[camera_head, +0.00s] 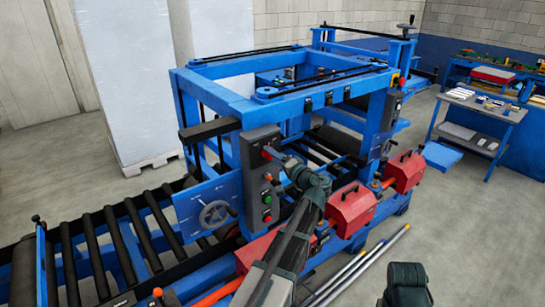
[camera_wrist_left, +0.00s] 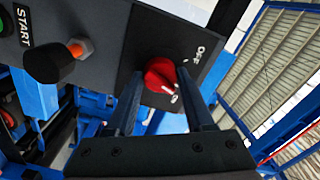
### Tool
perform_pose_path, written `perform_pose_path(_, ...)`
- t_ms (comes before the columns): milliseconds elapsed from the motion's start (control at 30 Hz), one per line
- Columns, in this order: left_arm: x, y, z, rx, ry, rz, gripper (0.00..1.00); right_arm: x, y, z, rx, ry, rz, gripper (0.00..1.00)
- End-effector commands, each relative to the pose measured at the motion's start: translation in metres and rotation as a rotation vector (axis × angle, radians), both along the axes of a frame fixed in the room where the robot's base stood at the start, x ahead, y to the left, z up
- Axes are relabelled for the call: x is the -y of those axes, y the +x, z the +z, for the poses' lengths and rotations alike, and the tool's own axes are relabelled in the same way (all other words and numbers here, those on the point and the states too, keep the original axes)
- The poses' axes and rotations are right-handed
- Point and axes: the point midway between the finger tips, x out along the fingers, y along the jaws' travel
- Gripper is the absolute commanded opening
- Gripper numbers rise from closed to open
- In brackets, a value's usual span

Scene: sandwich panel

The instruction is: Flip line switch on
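The line switch is a red rotary knob (camera_wrist_left: 160,76) on a dark plate, with a white OFF label at its upper right. A white mark shows at the knob's lower right side; a smaller label there is hard to read. In the head view, the grey control box (camera_head: 252,172) stands upright on the blue machine frame. My left gripper (camera_head: 277,157) is in front of the box's upper part. In the left wrist view, the fingers of my left gripper (camera_wrist_left: 159,74) are apart, one on each side of the knob; contact is unclear. My right gripper is out of view.
Lower on the box is a green button (camera_head: 267,198). Red-covered units (camera_head: 352,210) line the machine's front. A roller conveyor (camera_head: 125,245) lies at left. Open floor is at right.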

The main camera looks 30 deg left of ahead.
Motion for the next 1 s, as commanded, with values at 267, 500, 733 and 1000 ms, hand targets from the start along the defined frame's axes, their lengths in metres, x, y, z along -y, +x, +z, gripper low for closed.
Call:
perform_pose_path(267, 0.0003, 0.0, -0.0003, -0.005, 0.001, 0.0, 0.0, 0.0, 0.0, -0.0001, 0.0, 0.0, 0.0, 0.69)
perform_pose_path(500, 0.0003, 0.0, -0.0004, -0.193, 0.079, 0.0, 0.0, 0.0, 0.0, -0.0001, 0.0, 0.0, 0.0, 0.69)
perform_pose_path(733, 0.0004, 0.0, -0.0005, -0.38, 0.155, -0.001, 0.0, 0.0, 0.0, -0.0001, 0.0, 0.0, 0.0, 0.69)
perform_pose_path(1000, 0.0005, 0.0, -0.0006, -0.422, 0.173, -0.001, 0.0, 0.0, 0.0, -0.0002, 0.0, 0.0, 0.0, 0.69)
